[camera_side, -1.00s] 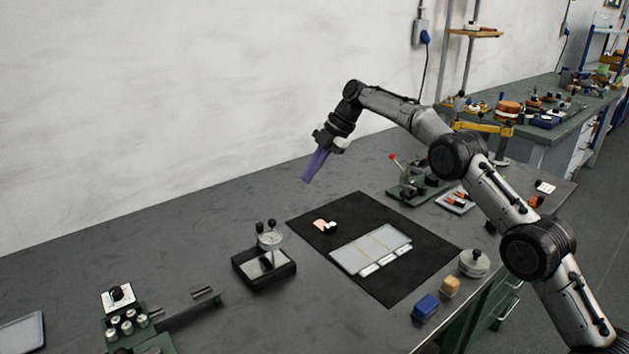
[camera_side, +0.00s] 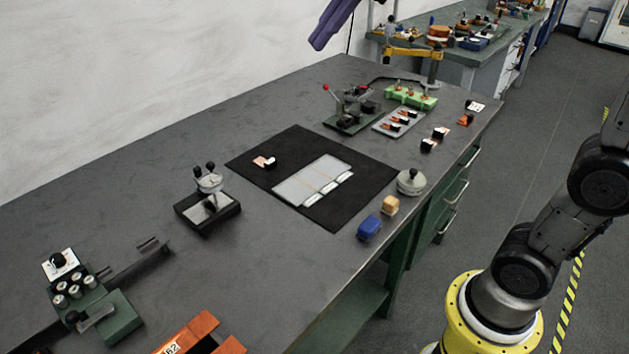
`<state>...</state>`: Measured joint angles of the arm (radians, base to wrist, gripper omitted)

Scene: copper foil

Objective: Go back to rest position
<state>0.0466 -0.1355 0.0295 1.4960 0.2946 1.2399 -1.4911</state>
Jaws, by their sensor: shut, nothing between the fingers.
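The purple fingers of my gripper (camera_side: 322,40) show at the top edge of the view, high above the far end of the workbench. They are shut together with nothing between them. The rest of the gripper is cut off by the frame's top edge. Below, a black mat (camera_side: 345,212) lies on the grey workbench (camera_side: 150,290). On it are a pale sectioned tray (camera_side: 312,180) and a small copper-coloured piece with a black part (camera_side: 264,162). My gripper is well apart from all of these.
A gauge stand (camera_side: 208,195) is left of the mat. A blue block (camera_side: 369,229), a tan block (camera_side: 390,205) and a round silver weight (camera_side: 411,182) stand to its right. A green press (camera_side: 352,112) and a green fixture (camera_side: 410,97) stand behind. An orange bin (camera_side: 200,335) is at the front.

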